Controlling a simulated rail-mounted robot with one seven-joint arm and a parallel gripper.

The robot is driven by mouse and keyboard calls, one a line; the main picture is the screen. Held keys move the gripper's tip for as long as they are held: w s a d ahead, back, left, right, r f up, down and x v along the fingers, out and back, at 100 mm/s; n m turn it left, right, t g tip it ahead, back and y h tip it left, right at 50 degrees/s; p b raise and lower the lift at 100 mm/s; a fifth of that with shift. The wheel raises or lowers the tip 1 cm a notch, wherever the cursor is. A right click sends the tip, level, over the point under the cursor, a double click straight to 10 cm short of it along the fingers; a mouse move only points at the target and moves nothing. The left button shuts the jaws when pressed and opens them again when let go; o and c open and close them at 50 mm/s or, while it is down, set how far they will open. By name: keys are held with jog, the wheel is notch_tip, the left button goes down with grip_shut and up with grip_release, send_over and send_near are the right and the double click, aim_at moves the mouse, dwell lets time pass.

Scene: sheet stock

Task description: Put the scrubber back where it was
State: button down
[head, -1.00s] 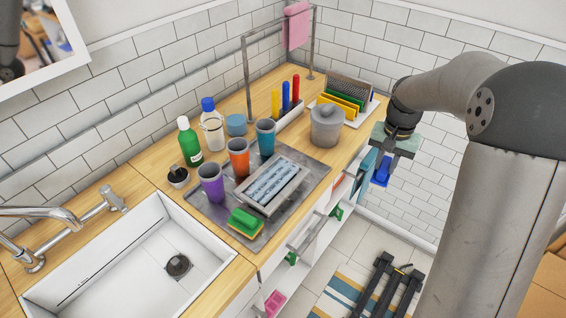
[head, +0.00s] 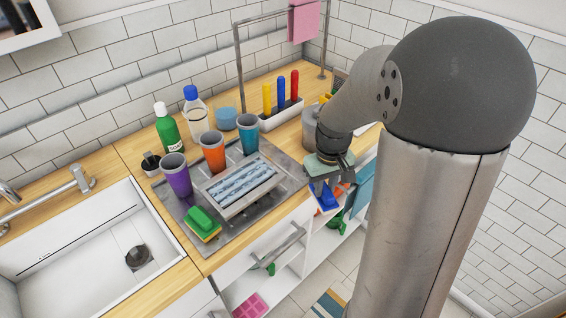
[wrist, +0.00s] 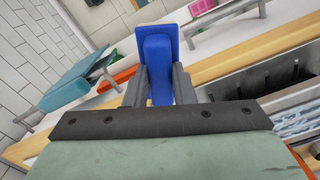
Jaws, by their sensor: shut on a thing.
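My gripper (wrist: 157,78) is shut on a blue scrubber (wrist: 156,42), a flat plate with a raised grip held between the two fingers. In the head view my gripper (head: 325,179) hangs at the counter's front edge, right of the metal tray (head: 215,246), and the blue scrubber (head: 325,197) shows below it, apart from the tray. A green and yellow sponge (head: 203,223) lies on the tray's front left corner. My arm hides part of the counter's right end.
Purple (head: 176,176), orange (head: 213,153) and teal (head: 248,135) cups stand near a rack (head: 240,186) on the tray. A grey pot (head: 313,133) is partly behind my arm. Open shelves (head: 282,285) lie below the counter; the sink (head: 85,245) is at left.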

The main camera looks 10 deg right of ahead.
jog(key=w+a+p, duration=0.1)
jog(key=w+a, duration=0.1)
jog(key=w, duration=0.2)
jog(key=w+a+p, duration=0.1)
jog(key=w+a, duration=0.2)
jog(key=w, duration=0.2)
jog(key=w+a+p, duration=0.1)
jog(key=w+a, duration=0.1)
jog(key=w, duration=0.2)
jog(key=shift+w+a+p, duration=0.25)
jog(key=shift+p, duration=0.15)
jog(key=shift+s+p, duration=0.1)
jog(key=shift+p, duration=0.25)
jog(key=shift+f, duration=0.1)
jog(key=shift+f, duration=0.1)
jog(key=shift+d+f+b, duration=0.1)
jog(key=shift+f+b, duration=0.05)
jog(key=shift+b, duration=0.2)
jog(key=c, duration=1.5)
grip_release()
